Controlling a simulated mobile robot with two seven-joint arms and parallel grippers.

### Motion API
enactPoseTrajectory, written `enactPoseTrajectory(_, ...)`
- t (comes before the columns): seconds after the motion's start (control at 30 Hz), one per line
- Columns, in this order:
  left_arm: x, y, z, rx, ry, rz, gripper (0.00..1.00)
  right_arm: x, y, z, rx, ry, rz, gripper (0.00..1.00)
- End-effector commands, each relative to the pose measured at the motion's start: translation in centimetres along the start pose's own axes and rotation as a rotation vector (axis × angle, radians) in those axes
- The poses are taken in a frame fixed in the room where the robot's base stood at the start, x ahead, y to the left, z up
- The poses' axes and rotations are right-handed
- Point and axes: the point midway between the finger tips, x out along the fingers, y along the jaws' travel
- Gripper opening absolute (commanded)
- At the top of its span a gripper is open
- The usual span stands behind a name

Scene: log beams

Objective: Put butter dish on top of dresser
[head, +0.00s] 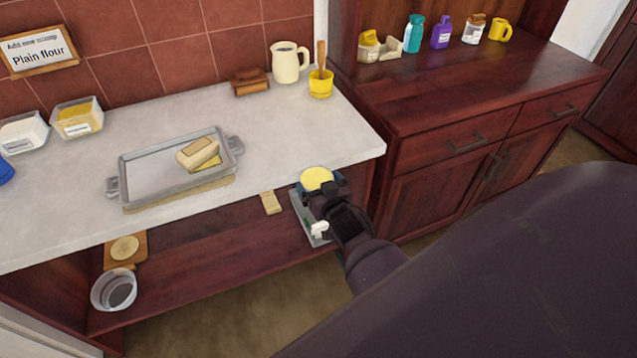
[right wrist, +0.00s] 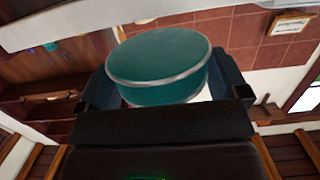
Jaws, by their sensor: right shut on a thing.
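My right gripper (head: 322,185) is shut on a round container. In the head view the round container (head: 316,178) shows a yellow round face. In the right wrist view the round container (right wrist: 158,62) shows a teal face with a silvery rim between the fingers. I cannot tell for certain that it is the butter dish. The gripper is at the front right edge of the pale counter. The dark red wooden dresser (head: 440,105) stands to its right and farther back. A cream block with yellow (head: 198,154) lies on a grey tray (head: 150,171). My left gripper is not in view.
Along the dresser top's back stand a cream holder (head: 368,48), teal bottle (head: 413,35), purple bottle (head: 441,34), jar (head: 473,30) and yellow mug (head: 499,30). Its front is bare. A jug (head: 288,62) and yellow pot (head: 321,84) stand on the counter (head: 300,125). A lower shelf (head: 200,270) holds several things.

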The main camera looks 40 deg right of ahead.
Motion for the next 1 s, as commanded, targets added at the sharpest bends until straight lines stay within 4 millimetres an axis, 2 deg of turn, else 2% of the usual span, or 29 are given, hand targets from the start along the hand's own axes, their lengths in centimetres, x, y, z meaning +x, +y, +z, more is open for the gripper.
enactPoseTrajectory(0.4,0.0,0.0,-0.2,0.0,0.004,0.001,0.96,0.0,0.2,0.4,0.004,0.001,0.011,0.59)
enactPoseTrajectory(0.57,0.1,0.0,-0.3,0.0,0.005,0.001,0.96,-0.3,-0.9,-2.5,0.002,0.007,0.01,0.59)
enactPoseTrajectory(0.67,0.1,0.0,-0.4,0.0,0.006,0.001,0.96,-1.1,-2.5,-5.1,-0.002,0.008,-0.011,0.59)
enactPoseTrajectory(0.8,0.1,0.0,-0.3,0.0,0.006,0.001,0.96,-3.0,-5.2,-8.9,-0.009,0.008,-0.058,0.59)
enactPoseTrajectory(1.0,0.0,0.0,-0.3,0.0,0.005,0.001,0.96,-6.2,-8.8,-13.3,-0.021,0.005,-0.133,0.59)
